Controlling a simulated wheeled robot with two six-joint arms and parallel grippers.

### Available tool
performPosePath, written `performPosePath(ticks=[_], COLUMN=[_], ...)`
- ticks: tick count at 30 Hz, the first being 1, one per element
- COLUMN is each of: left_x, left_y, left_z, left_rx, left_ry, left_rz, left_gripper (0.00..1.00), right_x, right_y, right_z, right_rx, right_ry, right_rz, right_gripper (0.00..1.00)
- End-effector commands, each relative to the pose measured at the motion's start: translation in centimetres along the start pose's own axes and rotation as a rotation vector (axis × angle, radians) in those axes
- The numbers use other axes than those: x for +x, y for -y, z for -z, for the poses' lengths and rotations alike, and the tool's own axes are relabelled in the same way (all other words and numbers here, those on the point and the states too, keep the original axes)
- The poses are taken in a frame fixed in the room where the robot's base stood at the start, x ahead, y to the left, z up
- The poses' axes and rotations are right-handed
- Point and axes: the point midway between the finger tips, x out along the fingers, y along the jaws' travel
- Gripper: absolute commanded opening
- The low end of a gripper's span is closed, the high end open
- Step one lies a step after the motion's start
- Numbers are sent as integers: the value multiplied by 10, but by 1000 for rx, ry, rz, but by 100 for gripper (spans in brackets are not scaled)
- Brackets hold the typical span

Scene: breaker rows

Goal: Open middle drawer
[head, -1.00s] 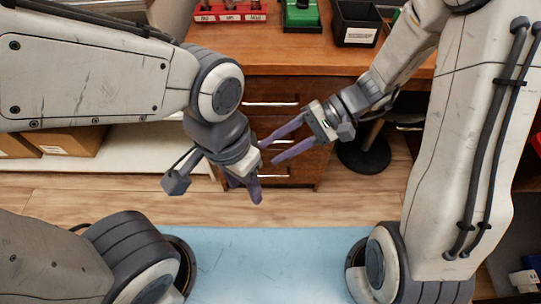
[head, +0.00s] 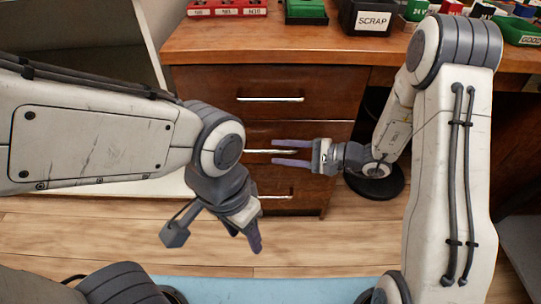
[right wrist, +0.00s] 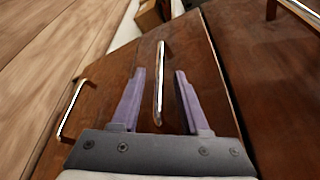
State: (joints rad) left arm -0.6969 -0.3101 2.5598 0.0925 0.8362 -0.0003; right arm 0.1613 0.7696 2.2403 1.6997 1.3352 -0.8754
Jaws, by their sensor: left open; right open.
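The middle drawer (head: 330,133) is in the brown desk's drawer stack and looks shut. Its silver bar handle (head: 262,151) also shows in the right wrist view (right wrist: 159,85). My right gripper (head: 273,152) is open, with its purple fingers pointing left at this handle. In the right wrist view the handle lies between the two open fingers (right wrist: 158,75), apart from both. Whether the fingertips reach past the bar is hard to tell. My left gripper (head: 246,240) is open, pointing down in front of the bottom drawer, and holds nothing.
The top drawer handle (head: 270,99) is above and the bottom drawer handle (head: 275,196) below. On the desk (head: 230,42) stand a red rack (head: 227,8), a black SCRAP bin (head: 365,18) and a green tray (head: 522,32). A round black base (head: 378,186) stands on the floor at right.

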Motion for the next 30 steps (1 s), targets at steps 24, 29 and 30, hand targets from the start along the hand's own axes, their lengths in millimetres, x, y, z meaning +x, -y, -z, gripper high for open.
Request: performPosePath(ticks=[24, 29, 30], left_x=[12, 12, 12], left_y=[1, 1, 1], left_z=[-1, -1, -1], left_rx=[0, 0, 0], left_ry=[0, 0, 0], left_rz=[0, 0, 0], left_gripper=[53, 53, 53], right_x=[34, 34, 34], right_y=[0, 0, 0], right_z=[0, 0, 0], right_rx=[1, 1, 1], right_ry=[0, 0, 1], right_rz=[-1, -1, -1], right_gripper=[0, 0, 0])
